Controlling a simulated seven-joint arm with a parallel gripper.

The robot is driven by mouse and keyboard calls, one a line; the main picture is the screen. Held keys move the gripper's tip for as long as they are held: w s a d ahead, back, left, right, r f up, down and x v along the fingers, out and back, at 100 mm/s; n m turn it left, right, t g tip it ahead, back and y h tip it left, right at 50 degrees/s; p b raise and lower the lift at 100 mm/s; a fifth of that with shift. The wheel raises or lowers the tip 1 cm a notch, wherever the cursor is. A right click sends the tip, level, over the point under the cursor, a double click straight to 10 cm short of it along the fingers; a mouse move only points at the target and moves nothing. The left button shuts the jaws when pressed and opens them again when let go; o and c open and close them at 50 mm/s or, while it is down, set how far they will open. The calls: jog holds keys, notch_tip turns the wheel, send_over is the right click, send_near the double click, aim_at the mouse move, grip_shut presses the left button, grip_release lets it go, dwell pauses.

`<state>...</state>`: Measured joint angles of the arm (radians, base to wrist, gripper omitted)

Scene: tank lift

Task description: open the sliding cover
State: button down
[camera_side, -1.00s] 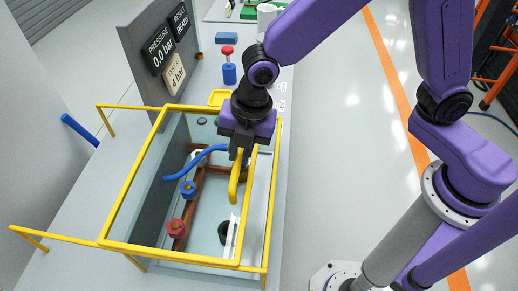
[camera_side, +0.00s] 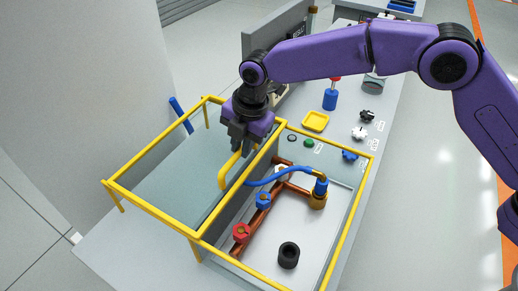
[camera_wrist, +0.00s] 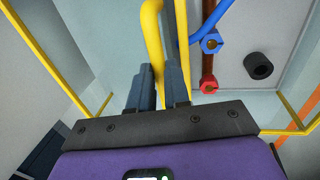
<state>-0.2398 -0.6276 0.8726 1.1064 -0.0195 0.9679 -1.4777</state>
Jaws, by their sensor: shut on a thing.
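The sliding cover (camera_side: 170,172) is a grey, see-through-looking panel in a yellow rail frame (camera_side: 146,207). It lies over the left part of the tank, and the right part is uncovered. Its yellow bar handle (camera_side: 227,174) stands near the cover's right edge. My gripper (camera_side: 237,150) is shut on the handle from above. In the wrist view, the handle (camera_wrist: 153,35) passes between the two dark fingers of my gripper (camera_wrist: 160,72). The exact contact of the fingertips is partly hidden.
A yellow tray (camera_side: 316,121), a blue cylinder with a red top (camera_side: 330,97) and knobs stand behind the tank.

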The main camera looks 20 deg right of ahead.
jog(key=shift+w+a+r, duration=0.1)
jog(key=shift+w+a, duration=0.7)
jog(key=shift+w, duration=0.1)
jog(key=c, duration=1.1)
grip_release()
notch_tip(320, 180, up, 17)
jog(key=s+d, duration=0.2)
jog(key=shift+s+d, duration=0.2)
jog(key=shift+s, duration=0.05)
